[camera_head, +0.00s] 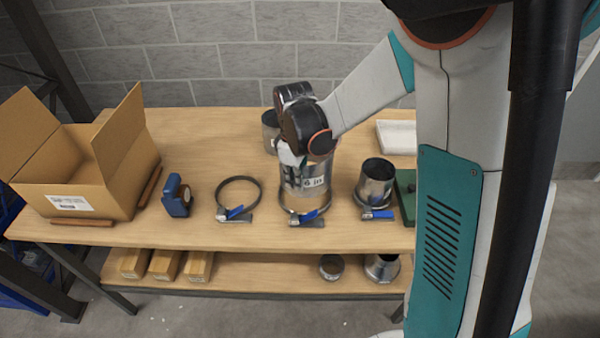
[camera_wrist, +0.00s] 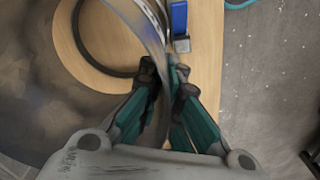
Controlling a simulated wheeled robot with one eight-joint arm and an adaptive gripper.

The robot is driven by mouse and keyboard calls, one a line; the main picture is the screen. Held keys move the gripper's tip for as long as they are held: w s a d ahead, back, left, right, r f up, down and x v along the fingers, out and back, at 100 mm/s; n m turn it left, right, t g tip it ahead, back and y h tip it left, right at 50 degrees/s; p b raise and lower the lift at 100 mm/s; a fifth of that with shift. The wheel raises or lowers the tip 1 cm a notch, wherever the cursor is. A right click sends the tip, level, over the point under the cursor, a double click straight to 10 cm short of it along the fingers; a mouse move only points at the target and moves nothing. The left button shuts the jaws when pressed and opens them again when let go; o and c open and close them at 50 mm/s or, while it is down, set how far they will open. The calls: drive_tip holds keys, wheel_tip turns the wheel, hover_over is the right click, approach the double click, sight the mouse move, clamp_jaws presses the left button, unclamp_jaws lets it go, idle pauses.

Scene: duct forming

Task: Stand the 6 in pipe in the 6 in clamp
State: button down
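The 6 in pipe (camera_head: 308,180) is a shiny metal cylinder with a "6 in" label, upright in the head view. My gripper (camera_wrist: 168,75) is shut on its wall at the rim; in the head view my wrist hides the pipe's top. A clamp ring (camera_head: 296,209) with a blue lever (camera_head: 309,216) lies on the table just below the pipe in the picture. Bare wood shows between the pipe's lower edge and the ring's front, so the pipe appears raised above it. In the wrist view the pipe wall (camera_wrist: 133,15) runs up from my fingertips. The exact alignment is unclear.
An empty dark clamp ring (camera_head: 238,179) lies to the left. A shorter pipe (camera_head: 375,180) stands in a clamp to the right. Another can-like pipe (camera_head: 270,128) is behind. A blue tape dispenser (camera_head: 175,197) and an open carton (camera_head: 88,190) stand at the left.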

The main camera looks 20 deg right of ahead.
drive_tip(key=shift+f+b, duration=3.1)
drive_tip(key=shift+f, duration=1.1)
drive_tip(key=c, duration=1.7)
unclamp_jaws()
wheel_tip(320, 180, up, 12)
drive_tip(key=shift+r, duration=0.1)
